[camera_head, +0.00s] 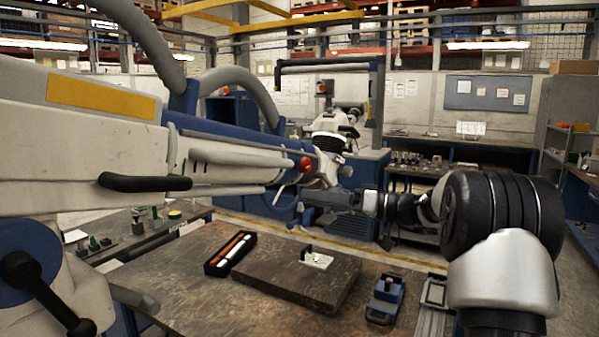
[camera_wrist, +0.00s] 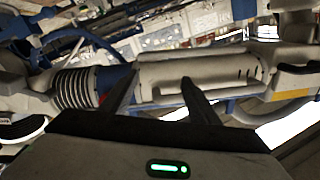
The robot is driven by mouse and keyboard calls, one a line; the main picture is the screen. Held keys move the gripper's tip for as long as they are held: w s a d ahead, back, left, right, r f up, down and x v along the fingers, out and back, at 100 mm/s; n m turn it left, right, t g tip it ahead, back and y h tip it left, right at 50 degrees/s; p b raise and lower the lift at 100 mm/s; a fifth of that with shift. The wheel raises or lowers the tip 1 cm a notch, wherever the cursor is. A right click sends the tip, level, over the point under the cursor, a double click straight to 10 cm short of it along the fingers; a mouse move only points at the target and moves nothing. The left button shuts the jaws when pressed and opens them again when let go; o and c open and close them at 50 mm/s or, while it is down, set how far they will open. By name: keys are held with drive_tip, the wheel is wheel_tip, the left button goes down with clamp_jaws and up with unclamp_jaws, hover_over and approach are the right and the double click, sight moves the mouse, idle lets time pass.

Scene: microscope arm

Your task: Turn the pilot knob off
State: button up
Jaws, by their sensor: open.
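A large white and blue jointed machine arm (camera_head: 75,150) reaches in from the left in the head view. A small red knob (camera_head: 305,164) sits near its right end; I cannot tell for sure that it is the pilot knob. In the wrist view the pale machine body (camera_wrist: 205,72) fills the upper middle. My gripper (camera_wrist: 158,78) is open, its two dark fingers apart and pointing towards that body.
Below is a worn workbench (camera_head: 185,295) with a dark slab (camera_head: 290,280), a tray of red and white rods (camera_head: 230,253) and a blue device (camera_head: 386,297). A black handle (camera_head: 145,182) juts from the machine arm. Thick grey hoses arch above it.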

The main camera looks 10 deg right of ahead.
sight(309, 166)
drive_tip(key=w+d+f+t+y, duration=0.15)
drive_tip(key=w+d+t, duration=0.45)
drive_tip(key=d, duration=0.6)
drive_tip(key=shift+n, duration=0.4)
drive_tip(key=p+x, duration=0.1)
drive_tip(key=x, duration=0.4)
drive_tip(key=p+x, duration=0.1)
drive_tip(key=x, duration=0.5)
drive_tip(key=f+p+x, duration=0.1)
drive_tip(key=x, duration=0.5)
drive_tip(key=shift+w+a+p, duration=0.15)
drive_tip(key=shift+p, duration=0.2)
drive_tip(key=shift+f, duration=0.1)
drive_tip(key=c, duration=1)
